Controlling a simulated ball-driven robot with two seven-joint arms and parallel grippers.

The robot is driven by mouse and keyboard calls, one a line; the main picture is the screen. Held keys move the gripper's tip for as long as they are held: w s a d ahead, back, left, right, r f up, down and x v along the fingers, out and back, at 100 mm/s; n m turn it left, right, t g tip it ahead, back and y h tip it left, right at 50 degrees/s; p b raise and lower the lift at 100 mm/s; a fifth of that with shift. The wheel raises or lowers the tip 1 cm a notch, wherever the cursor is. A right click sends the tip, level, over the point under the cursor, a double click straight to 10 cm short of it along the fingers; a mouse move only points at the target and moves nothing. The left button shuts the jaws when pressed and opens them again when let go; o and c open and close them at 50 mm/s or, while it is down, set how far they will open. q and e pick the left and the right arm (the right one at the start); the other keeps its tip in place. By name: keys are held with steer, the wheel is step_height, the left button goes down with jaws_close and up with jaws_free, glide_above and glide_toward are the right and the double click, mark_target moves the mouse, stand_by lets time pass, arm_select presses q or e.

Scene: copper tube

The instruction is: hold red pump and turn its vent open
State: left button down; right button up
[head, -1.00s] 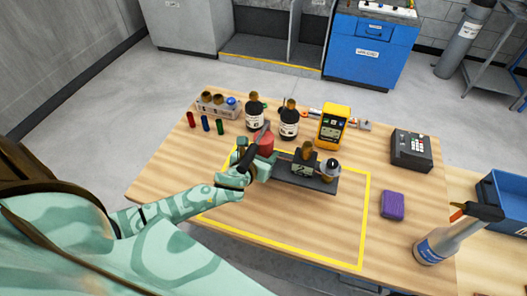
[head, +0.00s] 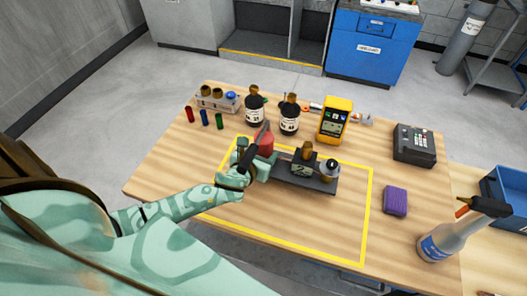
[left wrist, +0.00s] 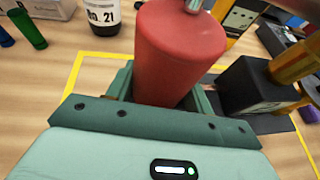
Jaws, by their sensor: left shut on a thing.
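The red pump (head: 264,146) stands upright at the left end of a dark base plate (head: 318,184) inside the yellow-outlined area. In the left wrist view the red pump (left wrist: 175,55) is a red cylinder with a small metal stub (left wrist: 193,5) at its top, partly cut off by the frame edge. My left gripper (head: 259,160) is shut around the pump's lower part, one green jaw on each side. I cannot tell how the vent is set. My right gripper is in neither view.
A black block with a brass top (head: 304,160) and a metal canister (head: 329,172) stand just right of the pump. Two dark bottles and a yellow meter (head: 335,120) stand behind. A purple sponge (head: 395,200) lies right. The front of the outlined area is clear.

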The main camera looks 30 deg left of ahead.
arm_select(q)
steer(key=shift+w+f+b, duration=0.15)
steer(key=shift+f+b, duration=0.2)
steer(key=shift+b, duration=0.1)
steer(key=shift+f+b, duration=0.5)
steer(key=shift+f, duration=0.2)
steer(key=shift+f+b, duration=0.75)
steer(key=shift+f, duration=0.3)
steer(key=shift+s+f, duration=0.2)
steer(key=shift+f, duration=0.05)
stand_by(0.7)
